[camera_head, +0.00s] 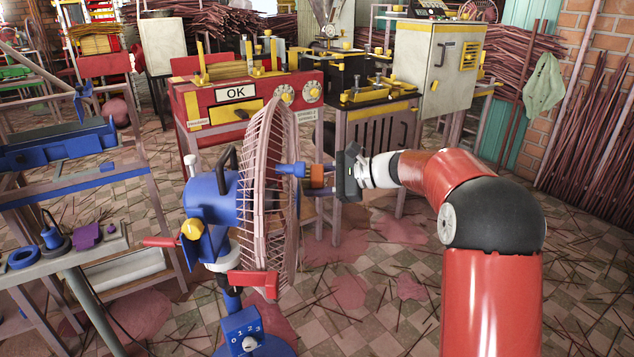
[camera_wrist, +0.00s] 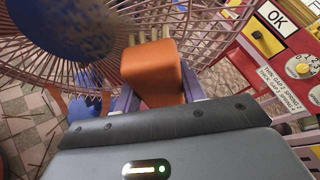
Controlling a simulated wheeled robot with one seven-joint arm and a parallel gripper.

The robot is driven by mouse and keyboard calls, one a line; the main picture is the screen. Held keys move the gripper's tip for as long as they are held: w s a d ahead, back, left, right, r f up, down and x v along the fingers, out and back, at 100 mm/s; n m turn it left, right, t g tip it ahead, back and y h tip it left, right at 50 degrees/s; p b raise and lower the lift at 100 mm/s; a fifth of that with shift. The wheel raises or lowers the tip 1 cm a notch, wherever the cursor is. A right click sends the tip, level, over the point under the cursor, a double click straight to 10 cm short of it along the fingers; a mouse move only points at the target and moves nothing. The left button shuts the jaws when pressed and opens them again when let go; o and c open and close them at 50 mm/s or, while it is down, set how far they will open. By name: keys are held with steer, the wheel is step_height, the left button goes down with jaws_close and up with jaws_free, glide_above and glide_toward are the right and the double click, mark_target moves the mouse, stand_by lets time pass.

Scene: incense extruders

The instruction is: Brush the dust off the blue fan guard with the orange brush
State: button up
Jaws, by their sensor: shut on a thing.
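The fan guard (camera_head: 268,185) is a round wire cage on a blue standing fan (camera_head: 213,200). Its wires look dull pink, not blue, as if coated in dust. My gripper (camera_head: 315,174) is at the right, front side of the guard, near its middle height. It is shut on the orange brush (camera_wrist: 155,70), whose orange body sits between the fingers in the wrist view. The guard (camera_wrist: 95,65) spreads close behind the brush there. I cannot tell whether the bristles touch the wires.
A red machine with an OK sign (camera_head: 236,94) stands behind the fan. A bench with blue and purple parts (camera_head: 60,245) is at the left. Pink dust patches and thin sticks lie on the checkered floor (camera_head: 400,300), which is otherwise open at front right.

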mark_target(300, 202)
steer(key=shift+s+a+b, duration=0.1)
steer(key=shift+s+b, duration=0.6)
steer(key=shift+s, duration=0.3)
steer(key=shift+s+b, duration=1.3)
steer(key=shift+s, duration=1.65)
